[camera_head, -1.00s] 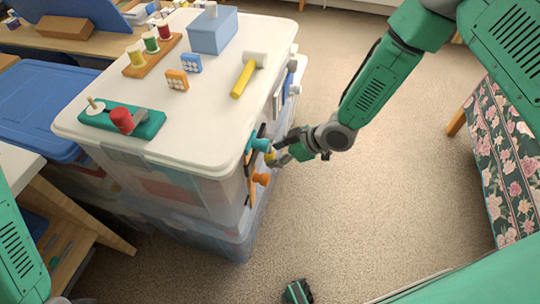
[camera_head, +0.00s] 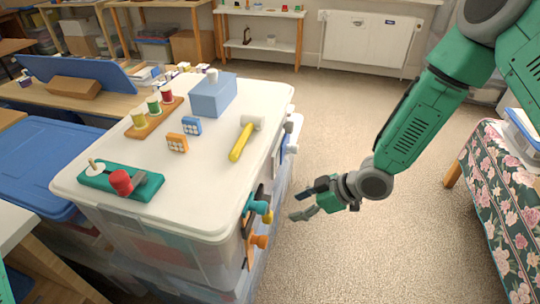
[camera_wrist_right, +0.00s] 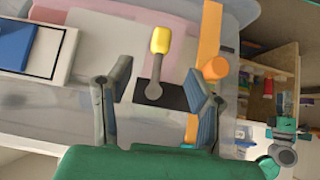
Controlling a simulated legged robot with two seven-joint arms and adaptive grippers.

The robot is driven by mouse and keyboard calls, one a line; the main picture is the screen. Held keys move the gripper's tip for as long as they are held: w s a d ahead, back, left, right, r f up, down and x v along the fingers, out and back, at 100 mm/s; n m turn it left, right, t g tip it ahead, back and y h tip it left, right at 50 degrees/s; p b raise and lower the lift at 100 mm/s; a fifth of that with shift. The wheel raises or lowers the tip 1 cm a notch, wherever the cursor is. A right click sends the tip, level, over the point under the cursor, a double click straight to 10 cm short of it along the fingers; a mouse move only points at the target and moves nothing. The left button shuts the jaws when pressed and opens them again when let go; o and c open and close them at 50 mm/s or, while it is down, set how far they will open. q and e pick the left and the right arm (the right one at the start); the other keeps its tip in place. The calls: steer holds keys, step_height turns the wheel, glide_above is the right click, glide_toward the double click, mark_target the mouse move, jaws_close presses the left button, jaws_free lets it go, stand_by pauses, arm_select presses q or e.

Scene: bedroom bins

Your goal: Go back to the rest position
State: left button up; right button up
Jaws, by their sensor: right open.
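My right gripper (camera_head: 302,204) is open and empty in the head view. It hangs over the carpet just right of the white-topped storage bin (camera_head: 210,190), apart from the knobs on the bin's side. In the right wrist view its two fingers (camera_wrist_right: 155,105) stand apart, facing the bin's side. A yellow-tipped knob (camera_wrist_right: 160,42) and an orange knob (camera_wrist_right: 215,68) show there between and beside the fingers. In the head view the yellow and teal knob (camera_head: 259,208) and the orange knob (camera_head: 260,241) stick out from the bin's right side. My left gripper is out of view.
On the lid are a hammer (camera_head: 243,140), a blue box (camera_head: 213,95), a rack of coloured spools (camera_head: 154,117) and a teal board (camera_head: 121,181). A flowered cloth (camera_head: 488,195) hangs at the right. Open carpet (camera_head: 340,130) lies between it and the bin.

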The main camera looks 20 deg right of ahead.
steer(key=s+f+m+g+h, duration=0.2)
steer(key=s+f+m, duration=0.35)
steer(key=s, duration=0.65)
steer(key=s+d+f+m+g+h, duration=0.1)
steer(key=s+d+m+h, duration=0.1)
steer(key=s, duration=0.5)
steer(key=s+d+f+m+g+h, duration=0.1)
steer(key=s+d+m+h, duration=0.2)
steer(key=s, duration=0.4)
steer(key=shift+s+d+f+g+p, duration=0.2)
steer(key=shift+d+f+g+p, duration=0.1)
steer(key=shift+d+p, duration=0.1)
